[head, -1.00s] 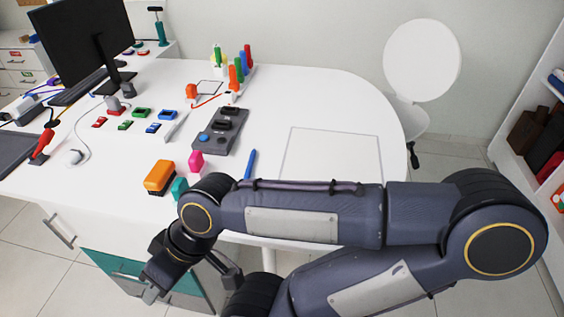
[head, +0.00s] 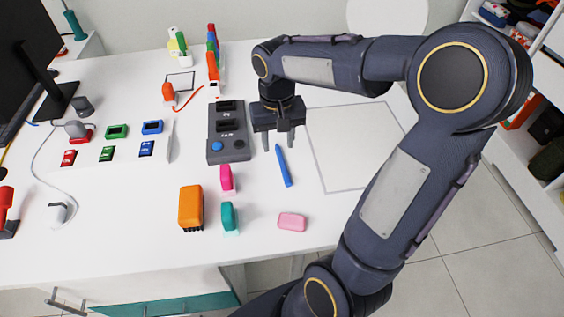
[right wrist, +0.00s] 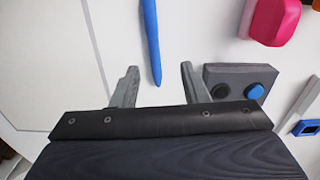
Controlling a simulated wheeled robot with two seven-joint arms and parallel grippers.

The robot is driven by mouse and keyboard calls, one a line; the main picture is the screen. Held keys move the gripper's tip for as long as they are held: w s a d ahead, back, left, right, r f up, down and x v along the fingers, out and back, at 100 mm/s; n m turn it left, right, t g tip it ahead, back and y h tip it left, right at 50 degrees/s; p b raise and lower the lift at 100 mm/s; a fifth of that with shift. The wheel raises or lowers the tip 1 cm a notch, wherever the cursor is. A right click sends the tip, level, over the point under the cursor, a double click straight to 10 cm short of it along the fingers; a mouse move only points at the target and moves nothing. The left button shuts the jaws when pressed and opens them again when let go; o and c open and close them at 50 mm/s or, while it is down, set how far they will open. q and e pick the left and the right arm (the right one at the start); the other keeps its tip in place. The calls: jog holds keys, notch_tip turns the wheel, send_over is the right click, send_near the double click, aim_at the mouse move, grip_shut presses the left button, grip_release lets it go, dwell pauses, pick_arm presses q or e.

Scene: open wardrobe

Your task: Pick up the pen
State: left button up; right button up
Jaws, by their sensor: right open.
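The blue pen (head: 284,166) lies on the white desk, between the dark grey device and the outlined rectangle. My right gripper (head: 279,148) is open and points down over the far end of the pen in the head view. In the right wrist view the pen (right wrist: 151,40) runs down toward the gap between the two fingers (right wrist: 160,85), its lower end close to the fingertips. Nothing is between the fingers, and I cannot tell the exact height above the desk. My left gripper is not in view.
A dark grey device (head: 228,132) with a blue button stands just left of the pen. Pink (head: 227,178), teal (head: 228,217) and orange (head: 191,206) items stand nearer the front, with a light pink block (head: 292,222). The outlined rectangle (head: 350,150) is bare.

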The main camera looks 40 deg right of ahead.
aim_at(282, 162)
jog(key=f, duration=0.4)
jog(key=s+f, duration=0.1)
jog(key=f, duration=0.1)
jog(key=shift+d, duration=0.2)
jog(key=shift+r, duration=0.1)
grip_shut()
dwell(0.4)
